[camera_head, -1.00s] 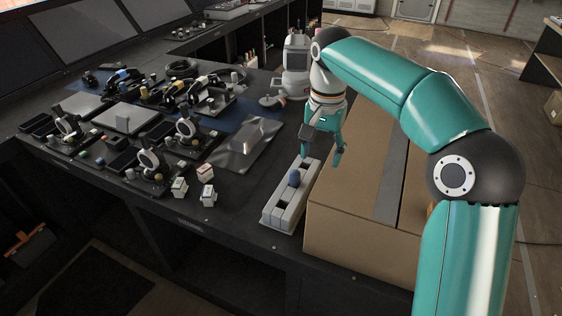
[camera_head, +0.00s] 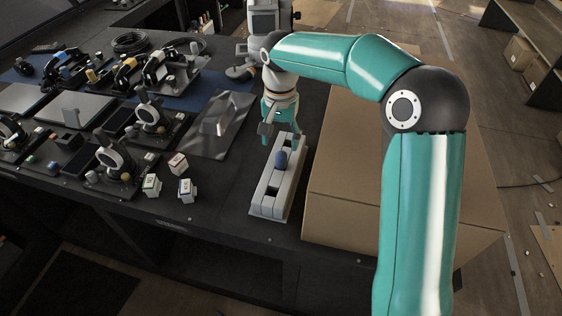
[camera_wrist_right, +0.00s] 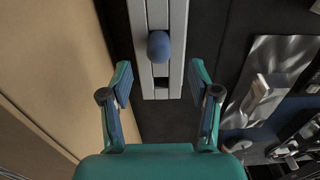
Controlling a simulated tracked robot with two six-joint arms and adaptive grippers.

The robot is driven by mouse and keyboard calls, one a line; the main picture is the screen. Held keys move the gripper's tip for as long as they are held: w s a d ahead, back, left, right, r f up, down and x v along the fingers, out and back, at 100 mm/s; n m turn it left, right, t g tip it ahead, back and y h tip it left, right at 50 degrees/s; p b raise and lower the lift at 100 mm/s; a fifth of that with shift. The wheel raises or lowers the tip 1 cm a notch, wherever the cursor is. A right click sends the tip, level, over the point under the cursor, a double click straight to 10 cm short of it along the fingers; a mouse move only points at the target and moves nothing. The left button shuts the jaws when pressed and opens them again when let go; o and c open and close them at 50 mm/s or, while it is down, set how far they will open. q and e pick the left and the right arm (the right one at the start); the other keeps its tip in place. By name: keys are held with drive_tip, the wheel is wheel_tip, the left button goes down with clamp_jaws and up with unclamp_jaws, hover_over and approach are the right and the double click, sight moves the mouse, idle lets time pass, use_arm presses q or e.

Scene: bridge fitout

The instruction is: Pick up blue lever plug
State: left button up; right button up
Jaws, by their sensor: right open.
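The blue lever plug (camera_head: 281,160) stands in a light grey slotted holder (camera_head: 267,204) on the dark desk. In the right wrist view the blue plug (camera_wrist_right: 159,46) sits on the grey holder (camera_wrist_right: 178,75), ahead of and between the fingertips. My right gripper (camera_head: 280,140) is open and empty, just beyond the plug in the head view and apart from it. In the wrist view its fingers (camera_wrist_right: 160,80) are spread to either side of the holder's line. My left gripper is not in view.
A large cardboard box (camera_head: 345,200) stands close to the right of the holder. Small white cubes (camera_head: 186,190) and several lever units (camera_head: 115,160) are on the left. A shiny metal sheet (camera_head: 205,140) lies left of the gripper. Bare desk lies in front.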

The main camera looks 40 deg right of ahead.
sight(281, 154)
drive_tip(key=shift+d+f+p, duration=0.1)
drive_tip(key=shift+f+p, duration=0.2)
drive_tip(key=shift+f, duration=3)
clamp_jaws()
